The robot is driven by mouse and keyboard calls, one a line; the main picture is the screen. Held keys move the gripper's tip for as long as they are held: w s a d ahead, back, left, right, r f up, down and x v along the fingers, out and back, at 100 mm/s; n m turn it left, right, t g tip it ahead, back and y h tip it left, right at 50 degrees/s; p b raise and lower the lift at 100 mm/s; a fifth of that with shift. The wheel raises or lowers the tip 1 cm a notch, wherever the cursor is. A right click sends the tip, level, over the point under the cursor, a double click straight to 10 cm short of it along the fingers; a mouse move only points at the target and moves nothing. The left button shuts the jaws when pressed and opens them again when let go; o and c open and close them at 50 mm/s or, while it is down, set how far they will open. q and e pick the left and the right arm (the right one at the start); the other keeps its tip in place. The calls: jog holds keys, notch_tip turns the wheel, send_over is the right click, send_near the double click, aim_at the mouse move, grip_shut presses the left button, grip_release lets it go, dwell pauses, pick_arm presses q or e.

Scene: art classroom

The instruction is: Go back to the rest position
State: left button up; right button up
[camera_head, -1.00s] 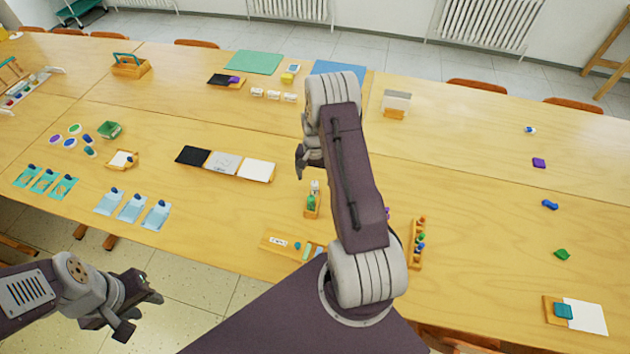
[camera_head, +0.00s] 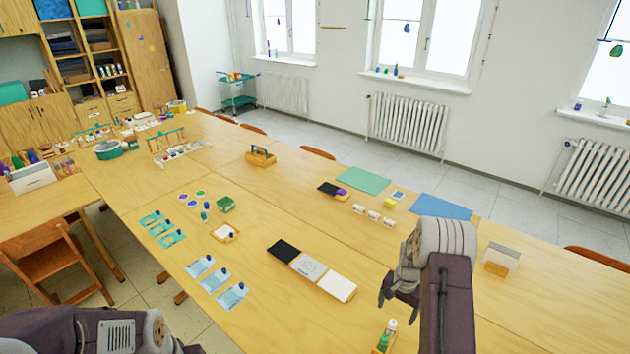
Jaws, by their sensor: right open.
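My right arm comes up from the bottom at the right of the head view, over the long wooden table (camera_head: 370,245). My right gripper (camera_head: 386,291) is at the left side of its wrist, partly hidden by the arm. It is open and holds nothing that I can see. It is right of the white sheet (camera_head: 338,286) and above a small bottle stand (camera_head: 384,338). My left arm (camera_head: 90,330) lies low at the bottom left corner, off the table. Its gripper is cut off by the bottom edge.
A wooden chair (camera_head: 50,262) is at the left. Radiators (camera_head: 408,122) line the back wall. Bare tabletop lies between the item groups.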

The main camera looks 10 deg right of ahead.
jog(key=w+a+r+n+t+b, duration=0.2)
jog(key=w+a+r, duration=0.3)
jog(key=a+r, duration=0.35)
jog(key=s+a+r+n+b, duration=0.2)
jog(key=s+a+r+n, duration=0.1)
jog(key=s+a+r, duration=0.3)
jog(key=s+a+f+n, duration=0.1)
jog(key=s+a+n, duration=0.1)
jog(key=s, duration=0.5)
jog(key=s+a+f+n, duration=0.1)
jog(key=s+a+n, duration=0.1)
jog(key=s, duration=0.5)
jog(key=shift+a+f+n+g, duration=0.2)
jog(key=shift+f+n+g, duration=0.15)
jog(key=shift+n+g, duration=0.05)
jog(key=shift+s, duration=0.15)
